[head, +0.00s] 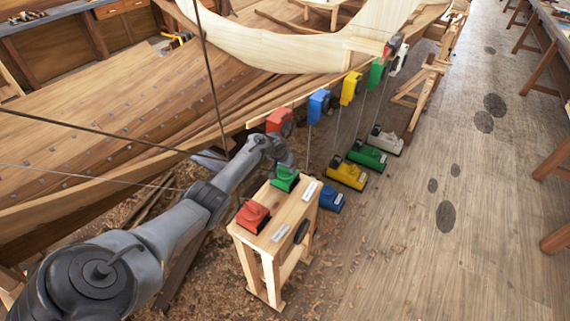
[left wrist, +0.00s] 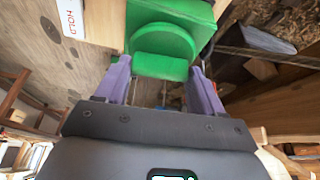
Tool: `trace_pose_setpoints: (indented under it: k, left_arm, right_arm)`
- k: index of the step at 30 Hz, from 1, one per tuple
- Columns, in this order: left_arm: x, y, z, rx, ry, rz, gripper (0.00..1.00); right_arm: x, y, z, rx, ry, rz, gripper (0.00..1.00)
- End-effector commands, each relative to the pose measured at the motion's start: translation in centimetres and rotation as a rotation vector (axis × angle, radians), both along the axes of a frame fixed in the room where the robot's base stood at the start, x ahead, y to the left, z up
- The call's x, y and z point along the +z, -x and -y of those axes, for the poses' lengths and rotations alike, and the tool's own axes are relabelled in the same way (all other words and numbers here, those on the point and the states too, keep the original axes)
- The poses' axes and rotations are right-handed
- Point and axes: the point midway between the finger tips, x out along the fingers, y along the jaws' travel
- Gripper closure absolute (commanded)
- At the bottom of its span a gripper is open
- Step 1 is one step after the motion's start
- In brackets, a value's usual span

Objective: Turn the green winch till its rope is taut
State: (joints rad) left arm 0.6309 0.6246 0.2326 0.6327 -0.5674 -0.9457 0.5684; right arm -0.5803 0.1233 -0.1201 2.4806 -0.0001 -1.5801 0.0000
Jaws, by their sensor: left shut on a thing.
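A green block (head: 285,178) sits on top of a wooden stand (head: 268,207), beside a red block (head: 253,216). My left gripper reaches the green block from behind in the head view, where its fingers are mostly hidden. In the left wrist view my left gripper (left wrist: 161,82) has its purple fingers on either side of the round green knob (left wrist: 163,42) and is shut on it. Another green unit (head: 378,73) hangs by the hull, and a green block (head: 367,155) stands on the floor; thin lines run down there. I cannot tell how taut they are. My right gripper is not in view.
Red, blue (head: 319,105) and yellow (head: 351,88) units line the hull. Floor blocks stand behind the stand. Dark lines cross above my left arm.

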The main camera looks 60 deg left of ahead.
Motion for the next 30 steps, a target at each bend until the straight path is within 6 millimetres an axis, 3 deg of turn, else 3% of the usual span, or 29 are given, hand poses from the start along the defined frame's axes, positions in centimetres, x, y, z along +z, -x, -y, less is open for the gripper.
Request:
trace_pose_setpoints:
  k: [12,28,29,30]
  left_arm:
    - [0.01,0.05,-0.16,-0.195,0.0,0.0,0.62]
    - [0.0,0.07,-0.17,-0.221,0.0,0.0,0.62]
    - [0.0,0.06,-0.16,-0.221,0.0,0.0,0.31]
    - [0.0,0.07,-0.17,-0.22,-0.001,-0.002,0.24]
  right_arm:
    - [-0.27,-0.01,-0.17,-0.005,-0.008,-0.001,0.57]
    - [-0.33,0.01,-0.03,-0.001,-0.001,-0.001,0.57]
    - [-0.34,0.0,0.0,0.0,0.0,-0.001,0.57]
    - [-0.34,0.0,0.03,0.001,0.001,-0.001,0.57]
